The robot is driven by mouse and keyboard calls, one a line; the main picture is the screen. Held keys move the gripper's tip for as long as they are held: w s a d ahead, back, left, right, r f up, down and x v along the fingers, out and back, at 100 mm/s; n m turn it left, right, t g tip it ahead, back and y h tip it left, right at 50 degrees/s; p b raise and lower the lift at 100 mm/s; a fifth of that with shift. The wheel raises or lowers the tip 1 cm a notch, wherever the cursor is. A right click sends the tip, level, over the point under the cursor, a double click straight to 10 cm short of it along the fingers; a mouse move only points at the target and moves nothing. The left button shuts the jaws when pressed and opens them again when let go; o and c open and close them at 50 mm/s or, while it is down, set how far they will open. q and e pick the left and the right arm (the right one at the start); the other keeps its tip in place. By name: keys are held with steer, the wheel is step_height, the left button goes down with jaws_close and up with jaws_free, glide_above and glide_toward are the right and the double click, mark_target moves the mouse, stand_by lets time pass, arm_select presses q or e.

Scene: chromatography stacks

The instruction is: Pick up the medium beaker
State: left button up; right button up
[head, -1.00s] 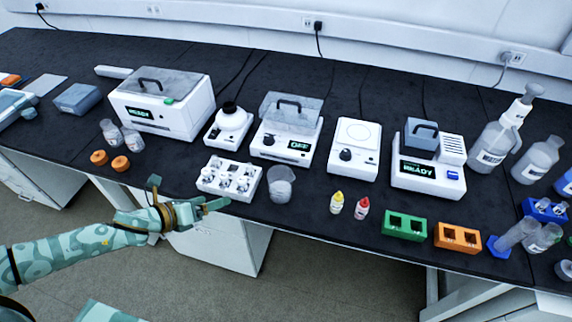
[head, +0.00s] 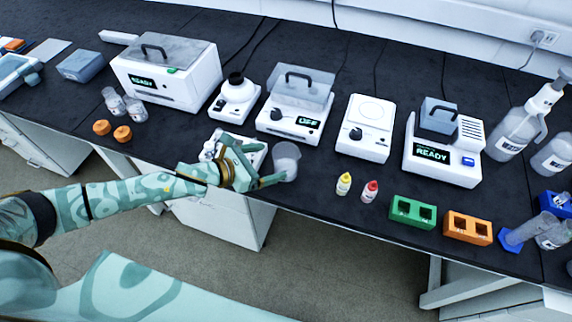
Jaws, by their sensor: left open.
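The medium beaker (head: 286,157) is a clear, greyish open cup standing upright near the front edge of the black bench. My left gripper (head: 264,168) is open just to the left of the beaker. One finger reaches along the beaker's lower front, and the other is over the white rack. Whether a finger touches the beaker cannot be told. My right gripper is out of view.
The white rack (head: 258,155) of small vials is partly hidden behind my left gripper. Yellow (head: 344,184) and red (head: 370,191) dropper bottles stand to the right, with bare bench between.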

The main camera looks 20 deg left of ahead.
mark_target(295, 156)
arm_select(q)
steer(key=b+x, duration=0.1)
steer(key=x, duration=0.5)
steer(key=shift+w+d+f+b, duration=0.15)
steer(key=shift+d+f+b, duration=0.1)
steer(key=shift+d+b, duration=0.05)
steer(key=c, duration=1.2)
